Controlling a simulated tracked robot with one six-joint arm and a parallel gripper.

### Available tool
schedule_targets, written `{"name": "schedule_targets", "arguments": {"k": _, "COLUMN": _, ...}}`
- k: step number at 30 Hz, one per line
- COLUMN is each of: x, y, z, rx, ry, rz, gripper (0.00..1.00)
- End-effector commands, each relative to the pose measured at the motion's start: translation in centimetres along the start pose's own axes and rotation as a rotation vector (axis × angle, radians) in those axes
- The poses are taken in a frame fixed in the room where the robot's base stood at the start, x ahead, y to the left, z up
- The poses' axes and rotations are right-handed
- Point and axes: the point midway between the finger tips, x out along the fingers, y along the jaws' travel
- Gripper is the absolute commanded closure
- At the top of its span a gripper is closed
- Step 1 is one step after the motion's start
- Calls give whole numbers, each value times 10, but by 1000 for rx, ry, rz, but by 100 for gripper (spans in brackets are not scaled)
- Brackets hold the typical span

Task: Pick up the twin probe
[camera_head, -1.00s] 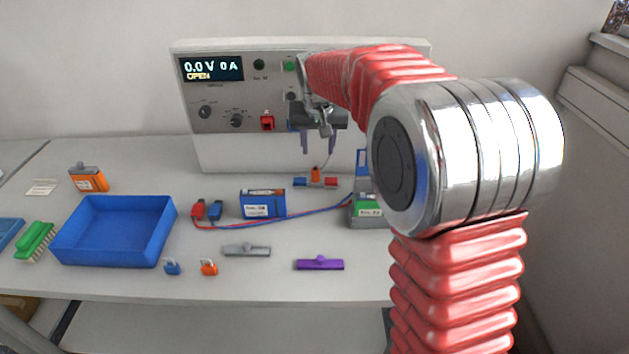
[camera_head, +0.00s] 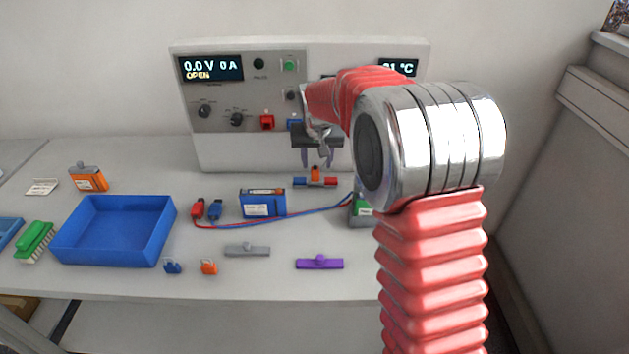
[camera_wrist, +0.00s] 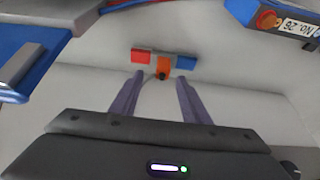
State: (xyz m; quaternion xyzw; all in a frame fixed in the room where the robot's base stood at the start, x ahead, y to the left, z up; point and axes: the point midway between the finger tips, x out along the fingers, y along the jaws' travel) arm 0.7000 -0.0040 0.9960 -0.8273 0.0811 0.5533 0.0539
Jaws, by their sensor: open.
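The twin probe (camera_head: 316,181), a small bar with red and blue ends and an orange middle grip, lies on the bench in front of the cycler. It also shows in the wrist view (camera_wrist: 163,64), just beyond the fingertips. My gripper (camera_head: 318,162) is open and empty, fingers pointing down just above and behind the probe in the head view. In the wrist view the two fingers (camera_wrist: 160,84) sit either side of the orange grip's line, with a gap between. I cannot tell the exact height between them.
The cycler (camera_head: 250,150) stands close behind my gripper. A blue battery (camera_head: 262,204) and red and blue leads (camera_head: 300,214) lie in front and to the left.

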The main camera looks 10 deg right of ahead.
Motion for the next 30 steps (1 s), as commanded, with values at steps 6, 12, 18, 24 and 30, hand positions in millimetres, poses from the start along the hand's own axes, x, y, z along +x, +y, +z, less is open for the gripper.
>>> {"name": "schedule_targets", "arguments": {"k": 6, "x": 9, "y": 0, "z": 0, "rx": 0, "ry": 1, "rz": 0, "gripper": 58}}
{"name": "schedule_targets", "arguments": {"k": 12, "x": 8, "y": 0, "z": 0, "rx": 1, "ry": 0, "rz": 0, "gripper": 58}}
{"name": "schedule_targets", "arguments": {"k": 18, "x": 21, "y": -2, "z": 0, "rx": 0, "ry": -2, "rz": 0, "gripper": 58}}
{"name": "schedule_targets", "arguments": {"k": 24, "x": 47, "y": -5, "z": -1, "rx": 1, "ry": -2, "rz": 0, "gripper": 58}}
{"name": "schedule_targets", "arguments": {"k": 30, "x": 60, "y": -4, "z": -2, "rx": 2, "ry": 0, "rz": 0, "gripper": 58}}
